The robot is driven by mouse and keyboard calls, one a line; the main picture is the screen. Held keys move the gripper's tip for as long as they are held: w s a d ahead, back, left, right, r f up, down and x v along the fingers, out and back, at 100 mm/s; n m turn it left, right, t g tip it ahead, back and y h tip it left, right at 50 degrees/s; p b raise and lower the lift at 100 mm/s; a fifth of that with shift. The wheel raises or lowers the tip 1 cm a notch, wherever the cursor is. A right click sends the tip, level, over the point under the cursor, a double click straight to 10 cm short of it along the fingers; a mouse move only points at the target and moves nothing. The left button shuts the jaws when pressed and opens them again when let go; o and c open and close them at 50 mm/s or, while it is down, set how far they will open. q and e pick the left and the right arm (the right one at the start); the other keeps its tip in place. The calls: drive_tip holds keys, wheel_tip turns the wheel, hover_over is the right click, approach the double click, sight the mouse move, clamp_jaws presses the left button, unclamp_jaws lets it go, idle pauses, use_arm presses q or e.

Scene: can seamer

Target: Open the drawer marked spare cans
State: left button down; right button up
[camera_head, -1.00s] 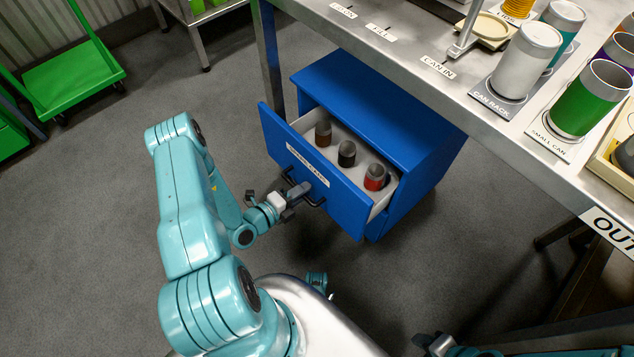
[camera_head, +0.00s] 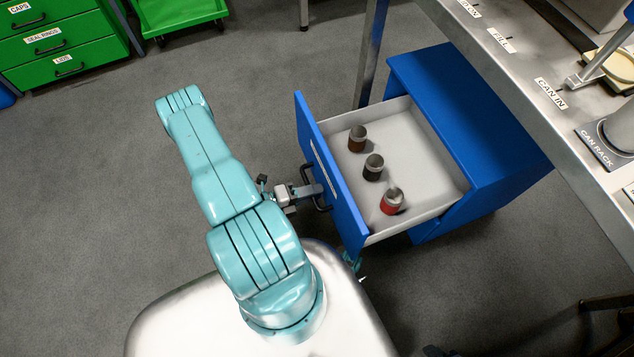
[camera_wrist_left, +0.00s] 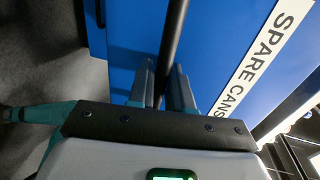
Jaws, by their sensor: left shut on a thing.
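The blue drawer marked spare cans (camera_head: 331,180) is pulled well out of its blue cabinet (camera_head: 470,120). Its light grey inside shows three small cans: a brown one (camera_head: 357,139), a dark one (camera_head: 373,168) and a red one (camera_head: 391,201). The SPARE CANS label (camera_wrist_left: 262,60) shows on the drawer front in the left wrist view. My left gripper (camera_head: 316,190) is at the drawer front, shut on the black bar handle (camera_wrist_left: 174,40), which runs between its fingers. My right gripper cannot be made out.
The steel workbench (camera_head: 500,75) overhangs the cabinet on the right, with its leg (camera_head: 372,50) behind the drawer. A green drawer unit (camera_head: 60,45) and a green cart (camera_head: 180,15) stand at the back left. The grey floor left of my arm is clear.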

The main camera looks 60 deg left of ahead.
use_arm(q)
drive_tip(key=shift+a, duration=0.1)
drive_tip(key=c, duration=1.2)
unclamp_jaws()
drive_tip(key=p+v, duration=0.2)
drive_tip(key=v, duration=1.4)
drive_tip(key=shift+s+r, duration=0.1)
drive_tip(key=shift+s, duration=0.1)
